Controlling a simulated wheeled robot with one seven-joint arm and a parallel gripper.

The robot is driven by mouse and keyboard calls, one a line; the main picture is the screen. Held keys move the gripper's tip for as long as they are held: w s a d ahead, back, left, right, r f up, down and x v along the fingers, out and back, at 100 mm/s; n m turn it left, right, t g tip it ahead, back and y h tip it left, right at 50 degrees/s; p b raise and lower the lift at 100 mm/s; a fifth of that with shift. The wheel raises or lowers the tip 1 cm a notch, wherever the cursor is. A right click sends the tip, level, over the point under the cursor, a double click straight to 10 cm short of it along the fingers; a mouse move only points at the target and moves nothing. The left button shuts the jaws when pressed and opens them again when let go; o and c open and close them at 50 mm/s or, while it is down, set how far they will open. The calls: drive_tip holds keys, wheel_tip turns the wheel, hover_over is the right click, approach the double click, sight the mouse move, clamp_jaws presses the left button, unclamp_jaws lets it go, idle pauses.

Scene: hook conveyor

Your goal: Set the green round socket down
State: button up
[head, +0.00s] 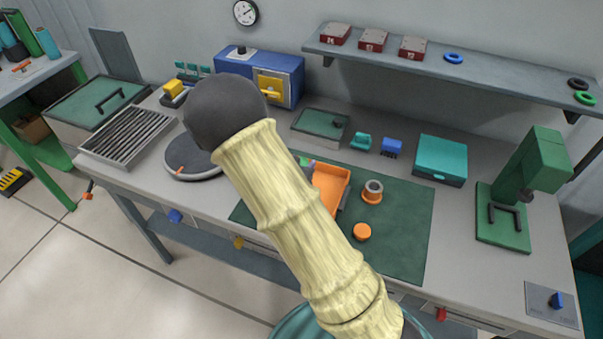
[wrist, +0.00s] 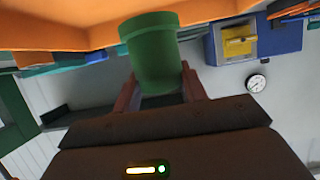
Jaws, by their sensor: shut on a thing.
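In the wrist view the green round socket (wrist: 156,55) is a plain green cylinder with a wider rim at its upper end in the picture. My gripper (wrist: 161,88) is shut on it, one finger on each side. An orange surface (wrist: 60,25) lies close beyond the socket; I cannot tell whether they touch. In the head view my arm hides the gripper and most of what it holds. An orange tray (head: 331,188) shows beside the arm on the green mat (head: 405,215), with a small green patch at its far left corner.
Right of the tray, an orange ring-based part (head: 372,191) and an orange disc (head: 362,232) stand on the mat. A teal box (head: 441,160) and a green press (head: 520,190) stand farther right. A blue box (head: 262,75) stands at the back. The mat's right part is clear.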

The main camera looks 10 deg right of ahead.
drive_tip(key=shift+f, duration=2.05)
drive_tip(key=shift+f, duration=0.2)
drive_tip(key=o, duration=1.3)
drive_tip(key=shift+r, duration=0.15)
drive_tip(key=b+v, duration=0.1)
drive_tip(key=v, duration=1.1)
drive_tip(key=shift+w, duration=0.1)
